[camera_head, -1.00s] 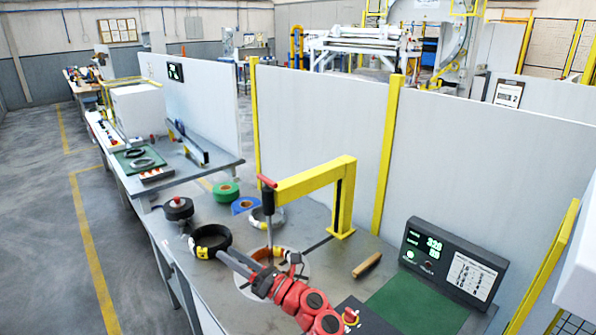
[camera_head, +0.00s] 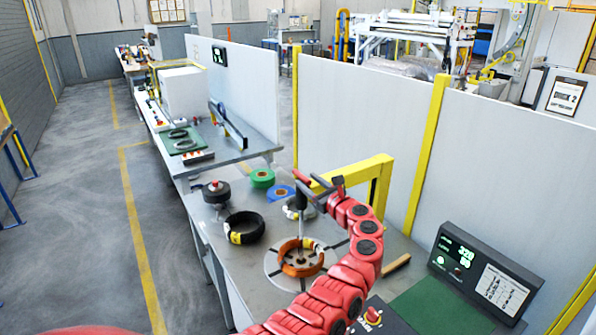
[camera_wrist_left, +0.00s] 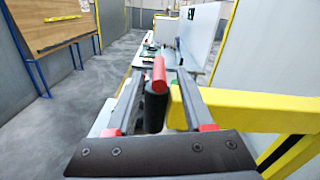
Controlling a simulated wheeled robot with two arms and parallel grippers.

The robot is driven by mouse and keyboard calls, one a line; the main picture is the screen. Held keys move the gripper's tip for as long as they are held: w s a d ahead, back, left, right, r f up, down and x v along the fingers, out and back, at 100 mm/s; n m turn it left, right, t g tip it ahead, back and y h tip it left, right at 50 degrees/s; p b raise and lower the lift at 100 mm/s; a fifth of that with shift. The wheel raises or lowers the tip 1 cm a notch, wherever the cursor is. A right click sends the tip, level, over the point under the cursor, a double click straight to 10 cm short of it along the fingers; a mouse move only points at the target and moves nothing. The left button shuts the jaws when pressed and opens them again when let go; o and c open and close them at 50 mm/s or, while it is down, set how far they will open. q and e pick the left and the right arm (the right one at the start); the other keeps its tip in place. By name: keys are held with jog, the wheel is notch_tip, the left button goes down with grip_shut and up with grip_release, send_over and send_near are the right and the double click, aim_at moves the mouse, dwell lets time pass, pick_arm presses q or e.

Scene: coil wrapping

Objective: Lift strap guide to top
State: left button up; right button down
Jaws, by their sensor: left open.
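The strap guide is a dark vertical rod (camera_head: 303,214) on a yellow arm (camera_head: 352,172). It stands over the turntable with the orange-wrapped coil (camera_head: 301,257). In the left wrist view its red handle (camera_wrist_left: 159,76) tops a dark grip (camera_wrist_left: 155,112). My left gripper (camera_head: 318,188) is open at the top of the guide. In the left wrist view its fingers (camera_wrist_left: 162,66) lie on either side of the red handle, with visible gaps. In the head view the gripper hides most of the handle. My right gripper is not in view.
A black coil (camera_head: 244,228), a dark spool (camera_head: 216,192), a green roll (camera_head: 262,178) and a blue roll (camera_head: 280,193) lie on the bench left of and behind the turntable. A control display (camera_head: 485,270) stands at right. Grey panels (camera_head: 370,120) back the bench.

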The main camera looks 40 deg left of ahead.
aim_at(297, 171)
pick_arm(q)
jog(key=b+x, duration=0.1)
jog(key=x, duration=0.3)
jog(key=shift+a+f+b, duration=0.15)
jog(key=shift+a+b, duration=0.05)
jog(key=shift+b, duration=0.1)
jog(key=shift+w+a+b, duration=0.3)
jog(key=shift+a+b, duration=0.05)
jog(key=shift+a, duration=0.55)
grip_shut()
dwell(0.5)
